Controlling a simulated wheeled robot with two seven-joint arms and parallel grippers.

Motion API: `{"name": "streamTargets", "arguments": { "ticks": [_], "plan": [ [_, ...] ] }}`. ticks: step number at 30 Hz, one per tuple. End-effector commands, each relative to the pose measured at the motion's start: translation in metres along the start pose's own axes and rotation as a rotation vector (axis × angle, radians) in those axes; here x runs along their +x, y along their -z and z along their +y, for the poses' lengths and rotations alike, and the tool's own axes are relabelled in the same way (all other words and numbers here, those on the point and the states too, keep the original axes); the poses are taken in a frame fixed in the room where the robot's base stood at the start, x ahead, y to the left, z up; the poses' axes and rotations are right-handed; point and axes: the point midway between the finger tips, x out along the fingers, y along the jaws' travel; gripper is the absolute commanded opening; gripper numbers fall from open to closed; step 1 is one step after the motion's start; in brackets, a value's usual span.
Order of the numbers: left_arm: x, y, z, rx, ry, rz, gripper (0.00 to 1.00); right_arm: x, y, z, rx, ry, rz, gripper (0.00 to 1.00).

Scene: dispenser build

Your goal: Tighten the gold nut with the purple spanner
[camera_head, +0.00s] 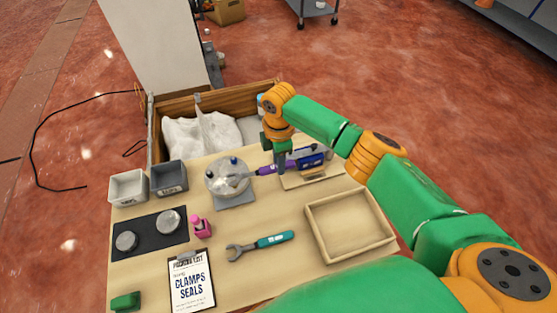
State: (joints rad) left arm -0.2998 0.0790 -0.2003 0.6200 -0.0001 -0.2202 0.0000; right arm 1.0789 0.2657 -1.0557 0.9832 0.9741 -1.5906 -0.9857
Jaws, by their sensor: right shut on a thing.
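The purple spanner (265,171) lies roughly level at the back middle of the table. My right gripper (281,165) is shut on it, reaching down from above. The spanner's grey head points left, over the round, pale dispenser part (226,176) on a grey base. The head appears to overlap that part's right side; I cannot tell whether it touches or sits around anything. I cannot make out the gold nut at this size. My left gripper is not in view.
A teal-handled spanner (262,245) lies in front, left of an empty wooden tray (350,252). A blue item (312,160) stands just right of my gripper. Two small bins (128,187), a dark mat (150,247), a pink bottle (201,227) and a clipboard (191,281) are left.

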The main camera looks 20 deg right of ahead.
Motion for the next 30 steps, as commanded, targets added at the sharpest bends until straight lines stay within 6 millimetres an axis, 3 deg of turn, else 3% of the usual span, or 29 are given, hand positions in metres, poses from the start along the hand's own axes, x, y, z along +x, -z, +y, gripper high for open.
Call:
{"name": "streamTargets", "arguments": {
  "ticks": [30],
  "plan": [
    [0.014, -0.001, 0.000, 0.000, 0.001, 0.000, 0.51, 0.020, 0.000, 0.000, 0.001, 0.001, 0.001, 0.00]
  ]
}}
